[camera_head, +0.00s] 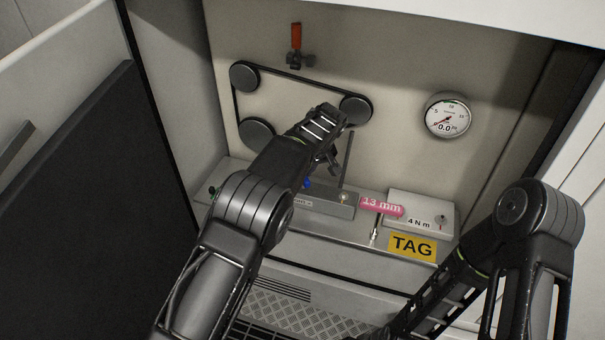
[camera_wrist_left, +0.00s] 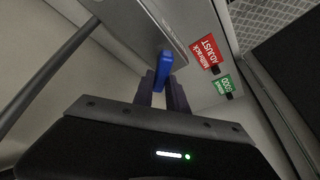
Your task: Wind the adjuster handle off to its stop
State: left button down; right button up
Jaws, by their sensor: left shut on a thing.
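The adjuster handle is a small blue lever (camera_wrist_left: 163,68) beneath a grey metal block in the left wrist view. A bit of the blue lever (camera_head: 306,183) also shows in the head view, below my left arm. My left gripper (camera_wrist_left: 163,84) is shut on the blue lever, with one dark finger on each side of it. In the head view this gripper is largely hidden by its own wrist. My right arm comes in from the lower right, and its gripper fingers are not visible.
A belt runs round several dark pulleys (camera_head: 355,109) on the back panel, close to my left wrist. A red-handled valve (camera_head: 296,37) and a gauge (camera_head: 449,115) sit above. The ledge bears a pink 13 mm label (camera_head: 382,206), a 4 N.m box (camera_head: 419,210) and a yellow TAG plate (camera_head: 412,247).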

pick_arm(q)
jog(key=shift+w+a+r+n+p, duration=0.1)
jog(key=shift+w+a+n+p, duration=0.1)
jog(key=shift+n+p, duration=0.5)
jog(key=shift+s, duration=0.1)
jog(key=shift+n+g+y+p, duration=0.4)
jog(key=shift+n+p, duration=0.2)
jog(key=shift+n, duration=0.3)
jog(key=c, duration=1.3)
grip_release()
jog(key=shift+d, duration=0.1)
jog(key=shift+s+d+r+p, duration=0.1)
jog(key=shift+r+p, duration=1.9)
jog(key=shift+r, duration=0.95)
